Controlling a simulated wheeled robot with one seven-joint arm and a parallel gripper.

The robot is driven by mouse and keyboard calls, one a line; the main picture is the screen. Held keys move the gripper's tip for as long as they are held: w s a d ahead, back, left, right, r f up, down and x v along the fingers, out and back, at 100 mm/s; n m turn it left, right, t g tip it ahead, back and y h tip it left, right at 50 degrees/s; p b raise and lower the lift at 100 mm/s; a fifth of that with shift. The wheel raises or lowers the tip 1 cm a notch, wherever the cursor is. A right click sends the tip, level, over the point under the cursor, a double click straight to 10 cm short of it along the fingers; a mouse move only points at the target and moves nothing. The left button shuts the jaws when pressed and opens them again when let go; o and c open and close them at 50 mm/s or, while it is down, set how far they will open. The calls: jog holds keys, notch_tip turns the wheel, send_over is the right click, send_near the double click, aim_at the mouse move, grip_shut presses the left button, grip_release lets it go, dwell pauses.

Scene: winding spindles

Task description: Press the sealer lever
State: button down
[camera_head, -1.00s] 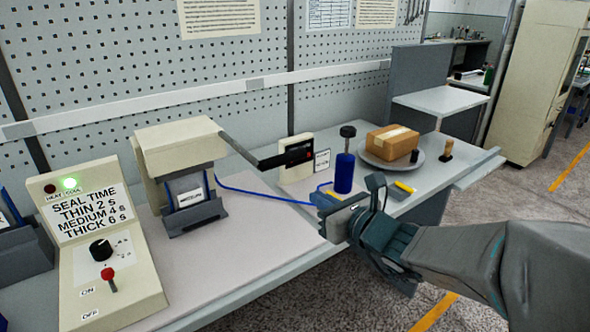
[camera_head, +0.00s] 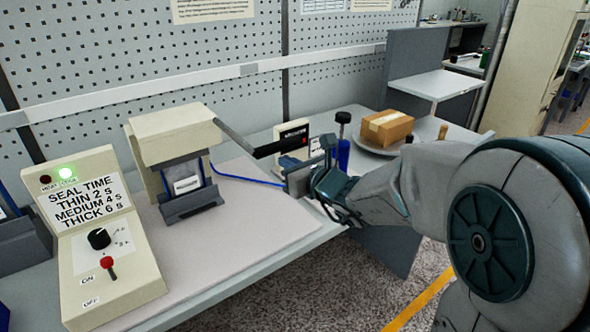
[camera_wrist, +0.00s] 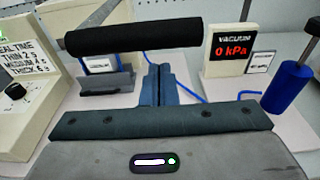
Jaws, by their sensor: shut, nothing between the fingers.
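The sealer (camera_head: 172,135) is a cream box on the bench with its lever raised. The lever's grey arm (camera_head: 236,136) slants to the right and ends in a black grip (camera_head: 268,149). In the wrist view the grip (camera_wrist: 133,37) lies as a thick black bar across the upper part. My gripper (camera_head: 298,178) is near the grip, lower and a little right of it in the head view. In the wrist view its fingers (camera_wrist: 157,85) are together and empty, their tips just below the bar. I cannot tell whether they touch it.
A cream control box (camera_head: 100,240) with a lit green lamp stands at left. The vacuum display (camera_wrist: 235,50) reads 0 kPa. A blue cylinder (camera_wrist: 289,88) and a brown carton (camera_head: 387,126) are at right. The pale mat (camera_head: 235,225) is clear in front.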

jog(key=shift+s+d+r, duration=0.1)
jog(key=shift+s+r, duration=0.05)
jog(key=shift+r, duration=0.35)
jog(key=shift+s+d+r, duration=0.1)
jog(key=shift+r, duration=0.4)
jog(key=shift+r+p, duration=0.1)
jog(key=shift+p, duration=0.2)
